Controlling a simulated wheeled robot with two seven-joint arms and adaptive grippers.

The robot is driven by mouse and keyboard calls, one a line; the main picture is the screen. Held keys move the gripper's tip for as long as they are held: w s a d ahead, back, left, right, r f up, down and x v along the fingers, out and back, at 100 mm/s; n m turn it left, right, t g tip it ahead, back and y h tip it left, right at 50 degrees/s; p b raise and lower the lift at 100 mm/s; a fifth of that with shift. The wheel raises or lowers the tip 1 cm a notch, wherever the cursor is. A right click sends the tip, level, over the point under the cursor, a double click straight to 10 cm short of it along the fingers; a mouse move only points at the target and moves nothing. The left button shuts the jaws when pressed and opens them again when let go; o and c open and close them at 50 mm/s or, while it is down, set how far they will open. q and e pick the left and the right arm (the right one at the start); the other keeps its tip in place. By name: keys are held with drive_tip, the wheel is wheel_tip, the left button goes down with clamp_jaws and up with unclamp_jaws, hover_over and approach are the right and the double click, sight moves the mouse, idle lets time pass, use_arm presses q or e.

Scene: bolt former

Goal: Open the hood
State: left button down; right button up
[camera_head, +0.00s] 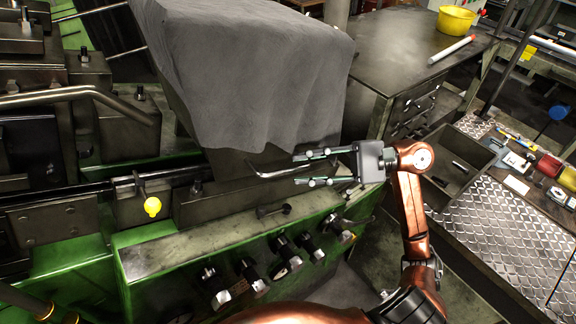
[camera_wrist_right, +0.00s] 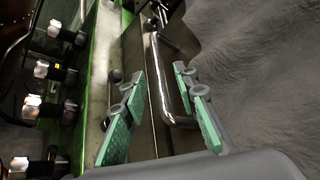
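The hood (camera_head: 240,183) is a dark metal housing on the green machine, and a grey cloth covers its upper part. A bent metal handle (camera_head: 266,174) sticks out from its lower front. My right gripper (camera_head: 300,168) comes from the right with its fingers spread, one above and one below the handle's level. In the right wrist view the handle (camera_wrist_right: 158,75) shows between the two green-padded fingers (camera_wrist_right: 162,90), with a gap on each side. Whether the fingertips reach fully past the bar is unclear. My left gripper is not in view.
Several valve-like knobs (camera_head: 284,256) line the machine's green front below the handle. The grey cloth (camera_head: 250,70) hangs close above my right gripper. A dark workbench (camera_head: 400,45) with drawers stands behind, and a tread-plate surface (camera_head: 500,220) lies right.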

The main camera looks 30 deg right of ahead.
sight(294, 170)
drive_tip(key=shift+p+x, duration=0.55)
drive_tip(key=shift+x, duration=1.45)
drive_tip(key=shift+c, duration=0.3)
clamp_jaws()
